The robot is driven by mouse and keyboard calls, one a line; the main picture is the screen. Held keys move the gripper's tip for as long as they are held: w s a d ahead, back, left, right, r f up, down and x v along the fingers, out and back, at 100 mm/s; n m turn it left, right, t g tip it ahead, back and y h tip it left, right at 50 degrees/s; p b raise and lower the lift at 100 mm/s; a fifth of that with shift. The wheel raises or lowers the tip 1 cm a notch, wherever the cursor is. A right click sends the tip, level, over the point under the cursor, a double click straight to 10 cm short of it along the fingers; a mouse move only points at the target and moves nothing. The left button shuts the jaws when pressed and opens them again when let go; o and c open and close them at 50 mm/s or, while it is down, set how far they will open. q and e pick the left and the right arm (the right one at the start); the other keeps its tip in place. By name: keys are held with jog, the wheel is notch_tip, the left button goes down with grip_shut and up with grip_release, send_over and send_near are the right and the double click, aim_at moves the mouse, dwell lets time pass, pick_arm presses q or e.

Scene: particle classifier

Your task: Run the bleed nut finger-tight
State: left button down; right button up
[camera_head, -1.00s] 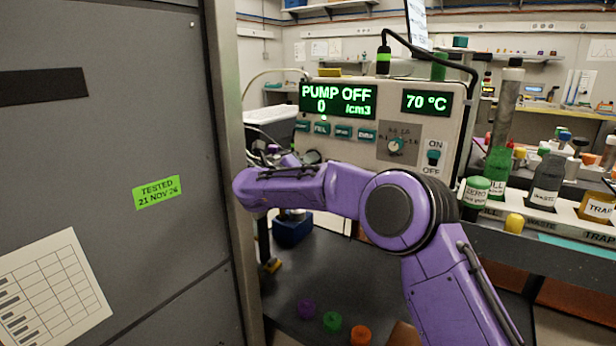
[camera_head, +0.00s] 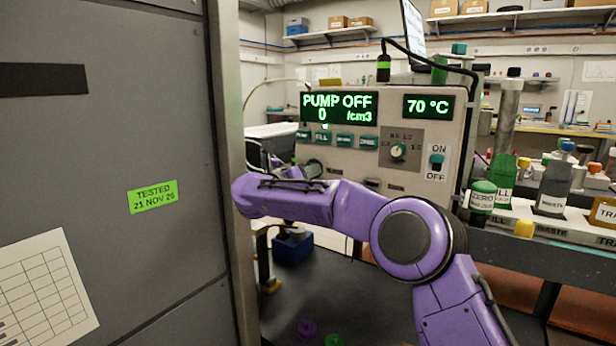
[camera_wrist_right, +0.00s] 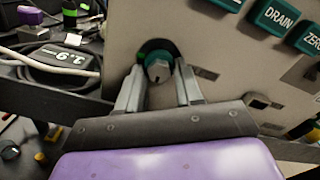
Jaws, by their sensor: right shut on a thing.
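How far the nut is run on cannot be told. In the head view my purple right arm reaches left across the instrument (camera_head: 375,165), and the nut is not clearly visible there. The instrument's display reads PUMP OFF, 0 /cm3 and 70 °C. My left gripper is not in view.
A tall grey cabinet (camera_head: 120,250) stands close on the left. Bottles, including one marked ZERO (camera_head: 482,196), stand on the right bench. Purple (camera_head: 306,329) and green (camera_head: 333,340) caps lie low on the dark surface. Cables (camera_wrist_right: 45,62) lie left of the gripper.

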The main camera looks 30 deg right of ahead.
jog(key=shift+a+f, duration=0.1)
jog(key=shift+a, duration=0.05)
jog(key=o, duration=0.9)
jog(key=shift+o, duration=0.6)
jog(key=shift+w+a, duration=0.1)
jog(key=shift+a, duration=0.05)
jog(key=v, duration=1)
jog(key=shift+p, duration=0.4)
jog(key=shift+a, duration=0.1)
